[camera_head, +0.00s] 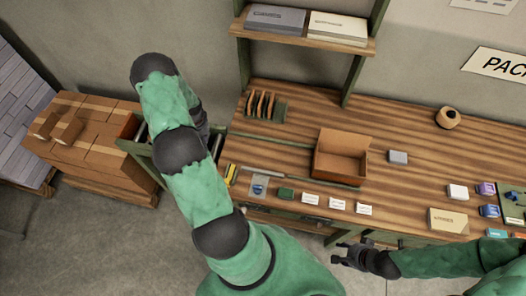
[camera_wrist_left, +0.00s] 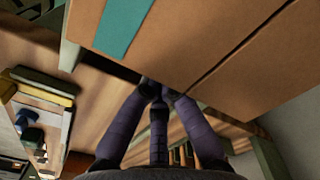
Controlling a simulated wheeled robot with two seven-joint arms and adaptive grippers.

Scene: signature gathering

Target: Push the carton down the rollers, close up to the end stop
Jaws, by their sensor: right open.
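A large brown carton (camera_wrist_left: 200,45) with a teal strip and a dark seam fills the upper part of the left wrist view. My left gripper (camera_wrist_left: 158,90) has its fingertips together at the carton's lower edge; they look touching or nearly so. In the head view my left arm reaches up and left and hides its own gripper and the carton. Part of a green-railed roller track (camera_head: 140,155) shows beside that arm; the rest of it and the end stop I cannot make out. My right gripper (camera_head: 345,255) is open and empty in front of the bench.
The wooden bench (camera_head: 300,110) carries an open cardboard box (camera_head: 340,165), small cards and blocks, and a tape roll (camera_head: 447,118). Stacked brown boxes (camera_head: 100,120) stand on a pallet at the left. A shelf (camera_head: 310,35) with two flat boxes hangs above the bench.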

